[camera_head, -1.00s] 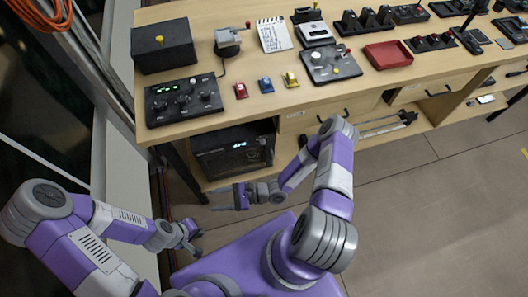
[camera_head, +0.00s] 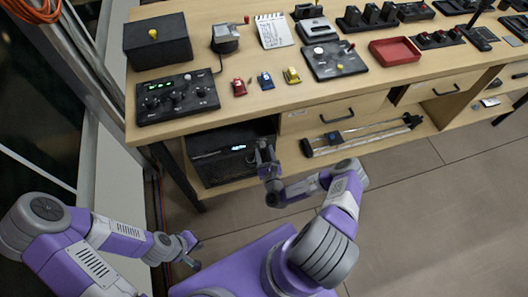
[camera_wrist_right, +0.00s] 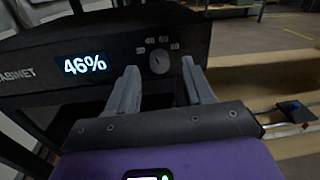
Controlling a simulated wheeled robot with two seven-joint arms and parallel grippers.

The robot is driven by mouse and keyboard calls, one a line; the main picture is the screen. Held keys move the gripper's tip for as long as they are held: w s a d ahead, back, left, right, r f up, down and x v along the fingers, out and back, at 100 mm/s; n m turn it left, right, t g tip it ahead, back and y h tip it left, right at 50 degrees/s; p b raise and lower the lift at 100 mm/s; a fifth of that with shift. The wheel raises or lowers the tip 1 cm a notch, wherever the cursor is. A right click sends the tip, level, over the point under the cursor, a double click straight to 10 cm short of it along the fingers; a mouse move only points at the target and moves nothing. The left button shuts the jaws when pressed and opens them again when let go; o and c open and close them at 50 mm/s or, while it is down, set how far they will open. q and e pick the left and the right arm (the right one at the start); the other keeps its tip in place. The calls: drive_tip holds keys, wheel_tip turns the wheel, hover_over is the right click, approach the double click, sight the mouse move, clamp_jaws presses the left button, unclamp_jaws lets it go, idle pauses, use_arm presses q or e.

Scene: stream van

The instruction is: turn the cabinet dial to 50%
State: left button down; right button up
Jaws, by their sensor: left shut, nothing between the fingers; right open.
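The black cabinet (camera_head: 212,168) stands on the low shelf under the table's left part. My right gripper (camera_head: 264,147) is open in front of the cabinet's right side. In the wrist view its two fingers point at the dial, one to each side; I cannot tell whether they touch it. My left gripper (camera_head: 190,250) is shut and empty, low at the left, away from the cabinet.
The wooden table (camera_head: 285,98) above the cabinet holds a black panel with knobs (camera_head: 178,96), a black box (camera_head: 158,42), small toy cars and a red tray (camera_head: 394,51). A drawer (camera_head: 336,112) and a metal rail (camera_head: 365,133) lie right of the cabinet. The floor is clear at right.

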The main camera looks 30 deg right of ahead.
drive_tip(key=shift+w+d, duration=0.2)
drive_tip(key=shift+w, duration=0.5)
clamp_jaws()
